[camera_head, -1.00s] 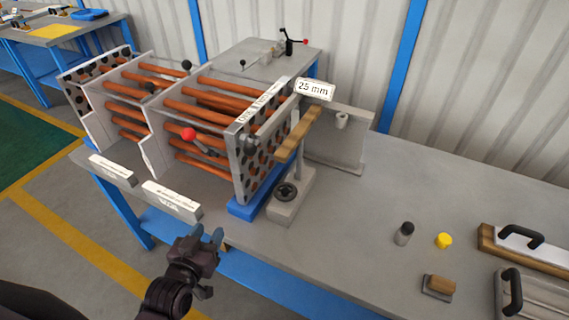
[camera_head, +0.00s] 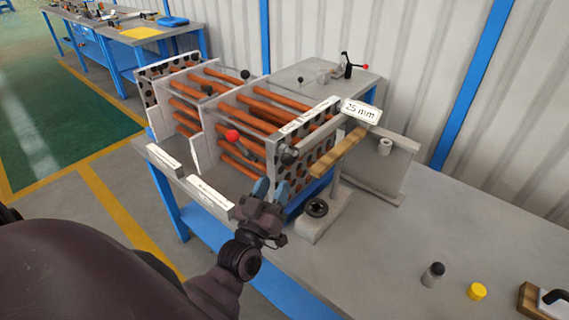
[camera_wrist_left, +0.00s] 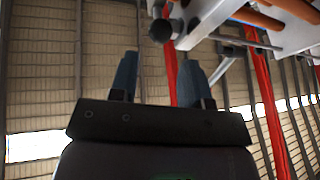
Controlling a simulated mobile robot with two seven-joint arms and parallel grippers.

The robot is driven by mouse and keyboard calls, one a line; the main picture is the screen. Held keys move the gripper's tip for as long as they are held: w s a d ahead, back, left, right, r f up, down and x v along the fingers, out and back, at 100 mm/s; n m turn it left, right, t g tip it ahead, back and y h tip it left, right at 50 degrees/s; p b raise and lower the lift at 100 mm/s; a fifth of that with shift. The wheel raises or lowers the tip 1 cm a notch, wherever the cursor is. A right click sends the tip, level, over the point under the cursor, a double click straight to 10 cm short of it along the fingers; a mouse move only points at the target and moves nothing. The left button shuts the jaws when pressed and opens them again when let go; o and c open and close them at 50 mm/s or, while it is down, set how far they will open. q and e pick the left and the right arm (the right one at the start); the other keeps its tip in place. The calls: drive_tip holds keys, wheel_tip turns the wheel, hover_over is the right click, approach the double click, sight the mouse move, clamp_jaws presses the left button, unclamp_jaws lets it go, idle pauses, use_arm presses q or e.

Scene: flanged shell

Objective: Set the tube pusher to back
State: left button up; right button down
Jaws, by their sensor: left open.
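The rack of copper-coloured tubes (camera_head: 262,112) stands on the bench between perforated plates. A lever with a red ball (camera_head: 232,136) sits at its front side. A dark round knob (camera_head: 288,157) sits at the near corner of the right end plate; a dark knob also shows in the left wrist view (camera_wrist_left: 160,30). Which of these is the tube pusher I cannot tell. My left gripper (camera_head: 271,188) is open and empty, just below and left of the dark knob, apart from it. Its two blue fingers show in the left wrist view (camera_wrist_left: 159,66). My right gripper is out of view.
A "25 mm" sign (camera_head: 361,110) stands above a wooden bar (camera_head: 338,153) right of the rack. A grey block with a black ring (camera_head: 316,208) stands below. White label plates (camera_head: 207,197) line the bench's front edge. A yellow cap (camera_head: 477,291) lies at right.

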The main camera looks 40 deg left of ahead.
use_arm(q)
drive_tip(key=x, duration=0.6)
clamp_jaws()
